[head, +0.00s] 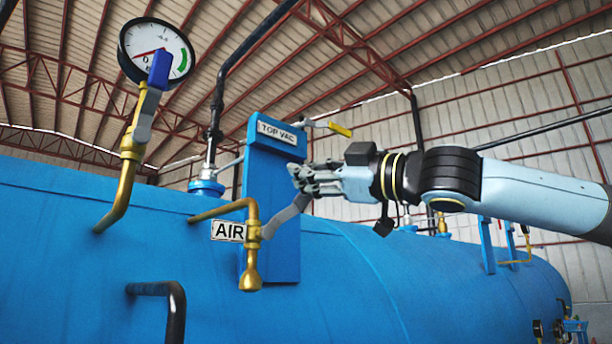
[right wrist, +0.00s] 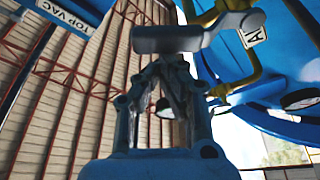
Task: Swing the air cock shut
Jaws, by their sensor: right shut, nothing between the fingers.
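The brass air cock (head: 253,238) is on a bent brass pipe in front of the blue vessel, beside a white AIR label (head: 228,231). Its grey lever (head: 283,218) slants up and to the right from the valve body. My right gripper (head: 296,174) is shut and empty, its fingertips just above the lever's upper end. In the right wrist view the lever (right wrist: 168,40) crosses just beyond the shut fingertips (right wrist: 170,66); I cannot tell whether they touch. The brass body (right wrist: 233,10) shows at the top right there. My left gripper is out of view.
A blue plate labelled TOP VAC (head: 277,131) stands behind the gripper, with a yellow-handled valve (head: 339,129) near its top. A pressure gauge (head: 156,50) on a brass pipe is at the upper left.

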